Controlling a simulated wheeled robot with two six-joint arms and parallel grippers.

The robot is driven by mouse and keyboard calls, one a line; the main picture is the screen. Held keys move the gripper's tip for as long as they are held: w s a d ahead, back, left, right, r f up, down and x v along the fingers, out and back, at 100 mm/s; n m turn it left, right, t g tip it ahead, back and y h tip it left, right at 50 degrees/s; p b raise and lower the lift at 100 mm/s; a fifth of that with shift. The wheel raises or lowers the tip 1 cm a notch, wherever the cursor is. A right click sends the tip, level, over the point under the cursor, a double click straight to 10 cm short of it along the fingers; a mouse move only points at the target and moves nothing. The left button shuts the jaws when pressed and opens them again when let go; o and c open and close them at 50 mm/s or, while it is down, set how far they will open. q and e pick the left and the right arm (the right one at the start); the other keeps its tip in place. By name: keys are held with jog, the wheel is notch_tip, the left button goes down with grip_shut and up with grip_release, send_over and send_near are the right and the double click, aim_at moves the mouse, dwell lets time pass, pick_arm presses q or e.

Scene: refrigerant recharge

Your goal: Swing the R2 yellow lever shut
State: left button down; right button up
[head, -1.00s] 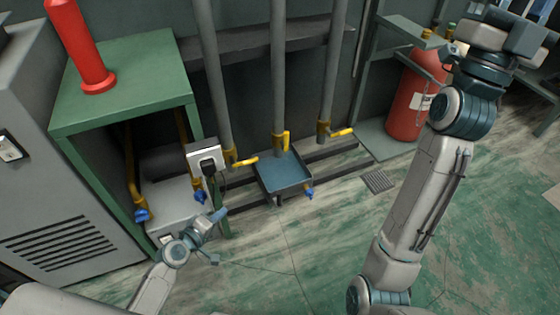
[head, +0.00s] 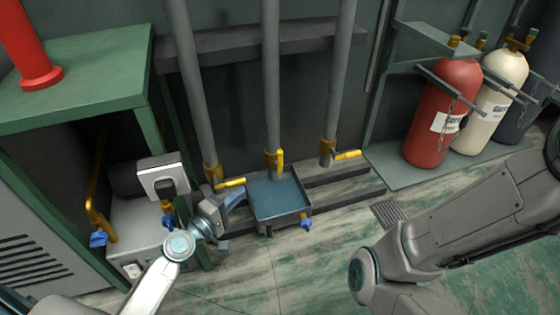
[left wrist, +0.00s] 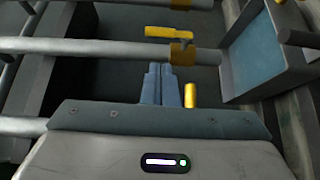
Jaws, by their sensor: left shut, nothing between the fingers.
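Three yellow levers show low on three grey pipes in the head view: the left lever (head: 230,183) sticks out to the right across its pipe, the middle lever (head: 280,161) lies along its pipe, and the right lever (head: 347,155) sticks out to the right. No label shows which is R2. My left gripper (head: 236,198) is shut and empty, just below the left lever. In the left wrist view its closed fingers (left wrist: 160,80) lie beside a yellow lever end (left wrist: 190,95); contact is unclear. Another yellow lever (left wrist: 167,32) lies along a pipe beyond. My right gripper is out of view.
A blue tray (head: 279,222) stands right of my left gripper, below the pipes. A green bench (head: 90,85) with a grey box-mounted socket (head: 162,176) is at left. Red (head: 443,112) and cream (head: 495,100) cylinders stand at right. Floor in front is open.

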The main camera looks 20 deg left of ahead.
aim_at(278, 159)
pick_arm(q)
jog(key=b+x, duration=0.2)
jog(key=x, duration=1.2)
jog(key=shift+w+d+r, duration=0.1)
jog(key=shift+w, duration=0.1)
jog(key=shift+r+p, duration=0.15)
jog(key=shift+p, duration=0.3)
